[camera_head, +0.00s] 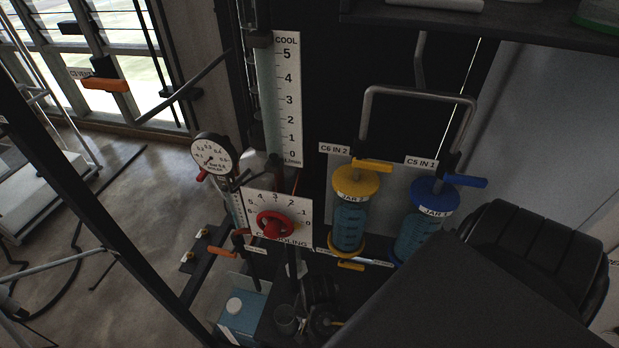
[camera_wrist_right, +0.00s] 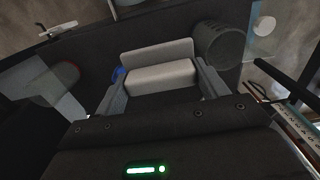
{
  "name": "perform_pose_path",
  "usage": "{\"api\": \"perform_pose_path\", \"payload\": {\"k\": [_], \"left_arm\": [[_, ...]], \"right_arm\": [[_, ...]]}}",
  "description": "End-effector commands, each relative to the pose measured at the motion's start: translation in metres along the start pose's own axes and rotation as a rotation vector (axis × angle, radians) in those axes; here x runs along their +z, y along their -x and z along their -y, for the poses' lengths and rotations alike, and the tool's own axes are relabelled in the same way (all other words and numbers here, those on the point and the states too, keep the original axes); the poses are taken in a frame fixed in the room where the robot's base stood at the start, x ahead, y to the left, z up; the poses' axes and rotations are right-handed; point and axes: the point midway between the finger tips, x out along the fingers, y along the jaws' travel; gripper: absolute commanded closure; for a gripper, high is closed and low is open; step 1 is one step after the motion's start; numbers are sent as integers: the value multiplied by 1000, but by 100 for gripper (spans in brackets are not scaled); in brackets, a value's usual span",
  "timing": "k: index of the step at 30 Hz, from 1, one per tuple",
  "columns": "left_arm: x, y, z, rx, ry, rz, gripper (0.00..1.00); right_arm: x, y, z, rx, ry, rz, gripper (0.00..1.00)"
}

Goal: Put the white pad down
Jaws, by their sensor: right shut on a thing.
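The white pad (camera_wrist_right: 160,76) shows in the right wrist view as a pale block with a flat upright part behind it. My right gripper (camera_wrist_right: 157,88) is shut on the pad, with one grey finger at each side of it. The pad's underside is hidden, and I cannot tell whether it touches a surface. In the head view the pad cannot be seen; a large dark shape covers the lower right. My left gripper is in neither view.
In the head view, a yellow-capped jar (camera_head: 351,215) and a blue-capped jar (camera_head: 420,225) stand on a rig with a red knob (camera_head: 273,225) and a round gauge (camera_head: 211,157). A blue-and-white container (camera_head: 243,313) stands low. Open floor (camera_head: 130,210) lies left.

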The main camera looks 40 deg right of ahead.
Motion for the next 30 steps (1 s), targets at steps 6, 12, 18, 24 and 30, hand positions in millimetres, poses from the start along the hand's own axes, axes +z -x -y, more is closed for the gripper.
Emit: {"api": "perform_pose_path", "payload": {"k": [6, 12, 18, 24, 30], "left_arm": [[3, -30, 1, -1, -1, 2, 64], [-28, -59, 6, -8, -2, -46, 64], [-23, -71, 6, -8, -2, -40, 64], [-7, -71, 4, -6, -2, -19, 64], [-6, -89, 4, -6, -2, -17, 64]], "right_arm": [[-53, -32, 24, -3, -6, 1, 46], [-87, -68, 40, -2, -2, 3, 46], [-105, -85, 47, -2, 1, 0, 46], [-108, -87, 48, -1, 4, -1, 46], [-111, -114, 50, -1, 2, 4, 46]]}}
